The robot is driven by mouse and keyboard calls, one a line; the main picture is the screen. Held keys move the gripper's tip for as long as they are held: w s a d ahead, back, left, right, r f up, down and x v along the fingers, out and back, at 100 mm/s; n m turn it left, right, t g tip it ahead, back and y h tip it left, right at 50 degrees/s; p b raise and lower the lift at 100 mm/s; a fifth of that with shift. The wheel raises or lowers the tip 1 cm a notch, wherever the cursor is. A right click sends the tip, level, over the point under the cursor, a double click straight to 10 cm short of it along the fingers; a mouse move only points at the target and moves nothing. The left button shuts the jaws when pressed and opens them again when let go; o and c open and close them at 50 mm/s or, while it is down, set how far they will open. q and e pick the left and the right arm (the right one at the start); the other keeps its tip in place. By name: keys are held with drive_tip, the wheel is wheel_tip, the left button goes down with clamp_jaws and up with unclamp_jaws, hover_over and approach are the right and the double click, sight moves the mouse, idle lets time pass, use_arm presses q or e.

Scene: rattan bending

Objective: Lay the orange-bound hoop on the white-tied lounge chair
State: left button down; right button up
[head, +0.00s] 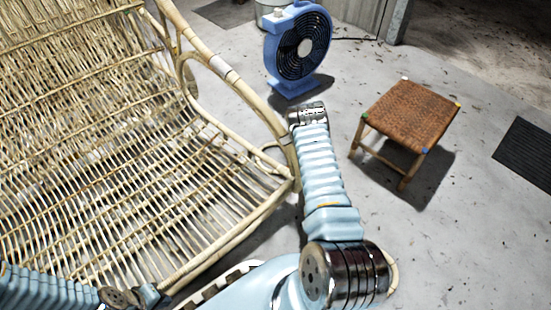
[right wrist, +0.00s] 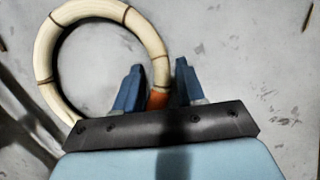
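The rattan lounge chair (head: 110,150) fills the left of the head view. A pale white tie (head: 220,66) wraps its right arm rail. In the right wrist view, the pale round hoop (right wrist: 45,52) has dark bands and an orange binding (right wrist: 158,98). The binding lies between the two blue fingers of my right gripper (right wrist: 158,82), which close on it. My right arm hides that gripper in the head view; a tan curve of the hoop (head: 394,272) shows beside it. My left gripper (head: 146,296) is low at the chair's front edge; its finger opening is unclear.
A blue fan (head: 300,45) stands behind the chair's right side. A woven stool (head: 412,112) stands on the right, with a dark mat (head: 526,152) beyond it. The grey floor (head: 470,250) at the lower right is clear.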

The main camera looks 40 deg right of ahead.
clamp_jaws()
drive_tip(key=shift+r, duration=0.1)
